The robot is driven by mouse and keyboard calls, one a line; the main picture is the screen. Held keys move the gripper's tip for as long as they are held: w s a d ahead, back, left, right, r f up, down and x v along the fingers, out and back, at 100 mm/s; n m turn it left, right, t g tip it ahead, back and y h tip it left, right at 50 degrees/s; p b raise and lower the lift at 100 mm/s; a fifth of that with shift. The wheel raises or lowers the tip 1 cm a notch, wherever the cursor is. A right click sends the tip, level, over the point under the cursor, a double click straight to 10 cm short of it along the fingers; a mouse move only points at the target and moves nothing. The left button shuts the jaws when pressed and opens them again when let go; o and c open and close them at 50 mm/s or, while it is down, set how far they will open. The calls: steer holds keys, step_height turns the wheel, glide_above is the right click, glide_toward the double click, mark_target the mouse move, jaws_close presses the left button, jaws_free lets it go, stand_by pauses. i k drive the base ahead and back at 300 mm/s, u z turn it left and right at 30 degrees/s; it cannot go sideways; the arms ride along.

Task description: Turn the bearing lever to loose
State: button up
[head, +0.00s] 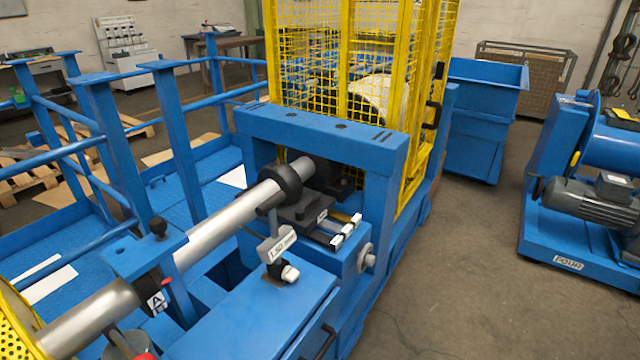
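A silver shaft (220,222) runs diagonally from the lower left into a black collar (284,182) inside the blue machine frame (320,138). Near its lower end, a short upright lever with a black ball knob (158,226) stands on a blue bracket. Beside the shaft below it is a small tag marked "A" (156,300), with red edges nearby. At the bottom edge, a grey part with a red end (145,356) is partly cut off. I cannot tell which of these is the bearing lever, and no loose marking is readable. My gripper is not in view.
A tag reading "1.50 mm" (277,245) stands by a white knob on the blue housing. A yellow mesh guard (305,60) rises behind the frame. Blue railings (97,130) stand left. Open floor (455,270) lies right, before a blue motor unit marked "FOUR" (568,263).

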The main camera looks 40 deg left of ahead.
mark_target(299, 212)
steer(key=u, duration=0.4)
steer(key=i, duration=0.85)
steer(key=u, duration=0.8)
steer(key=i, duration=0.4)
steer(key=u, duration=0.25)
steer(key=k, duration=0.9)
steer(key=u, duration=0.2)
steer(key=i, duration=0.9)
steer(key=z, duration=0.1)
